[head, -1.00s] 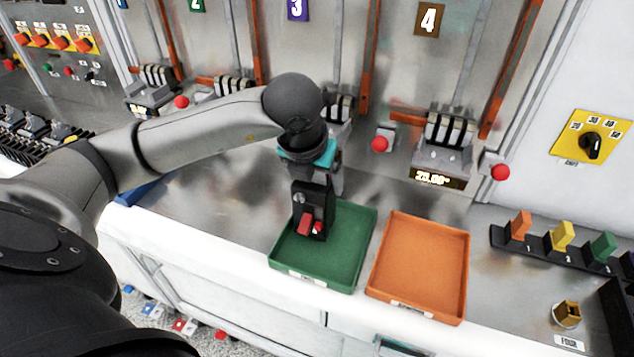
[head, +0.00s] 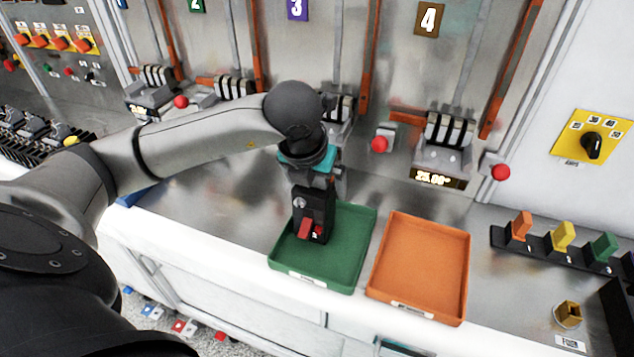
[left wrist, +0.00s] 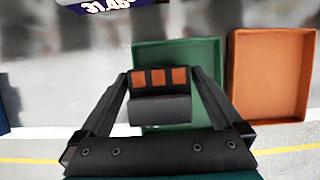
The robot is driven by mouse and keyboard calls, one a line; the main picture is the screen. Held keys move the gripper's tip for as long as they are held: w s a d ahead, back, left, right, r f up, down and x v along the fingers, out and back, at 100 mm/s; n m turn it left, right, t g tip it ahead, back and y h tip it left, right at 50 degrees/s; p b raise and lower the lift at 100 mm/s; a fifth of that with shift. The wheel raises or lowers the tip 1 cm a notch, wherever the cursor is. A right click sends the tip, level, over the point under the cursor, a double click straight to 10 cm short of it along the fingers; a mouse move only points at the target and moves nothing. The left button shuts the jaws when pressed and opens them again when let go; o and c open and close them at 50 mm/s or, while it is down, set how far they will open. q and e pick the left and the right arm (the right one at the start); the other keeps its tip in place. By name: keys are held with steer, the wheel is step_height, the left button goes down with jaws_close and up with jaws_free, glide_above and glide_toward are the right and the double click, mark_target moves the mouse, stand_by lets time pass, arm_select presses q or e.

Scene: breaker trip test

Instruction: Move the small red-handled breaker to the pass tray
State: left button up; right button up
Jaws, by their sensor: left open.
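The small breaker (head: 313,213) is black with a red handle on its front. It stands about upright at the left side of the green tray (head: 350,250); I cannot tell whether its base touches the tray floor. My left gripper (head: 316,180) points down over it and is open, with its fingers on either side of the breaker. In the left wrist view the breaker (left wrist: 159,107) lies between the fingertips (left wrist: 160,76), showing orange-red patches, with the green tray (left wrist: 206,62) behind it. The tray's label is too small to read. My right gripper is out of view.
An orange tray (head: 420,265) stands just right of the green one. Behind are panel units with red knobs (head: 379,144) and a numbered 4 plate (head: 429,18). A rack of coloured handles (head: 562,236) and a brass piece (head: 568,314) are at the right.

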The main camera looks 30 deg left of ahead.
mark_target(308, 220)
arm_select(q)
steer(key=v, duration=1.2)
steer(key=shift+s, duration=0.15)
